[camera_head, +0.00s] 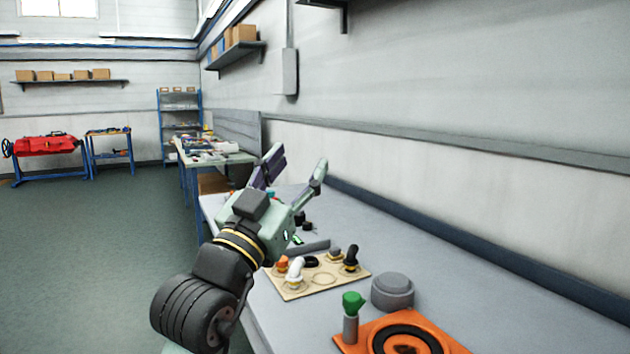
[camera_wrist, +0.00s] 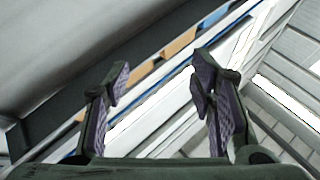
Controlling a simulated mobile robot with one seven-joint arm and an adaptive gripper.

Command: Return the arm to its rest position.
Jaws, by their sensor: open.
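My arm reaches from the lower middle of the head view up over the near edge of the workbench. My gripper (camera_head: 290,166) is raised above the bench with its two fingers spread apart. Nothing is between the fingers. In the wrist view my gripper (camera_wrist: 160,88) shows both purple-padded fingers wide apart, with a shelf and the wall behind them, so the wrist camera faces away from the bench top.
The bench (camera_head: 480,274) runs along the right wall. On it are a beige board (camera_head: 322,280) with several fittings, a grey round part (camera_head: 392,290), a green-topped part (camera_head: 352,304) and an orange plate (camera_head: 450,342). The floor (camera_head: 90,260) at left is clear.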

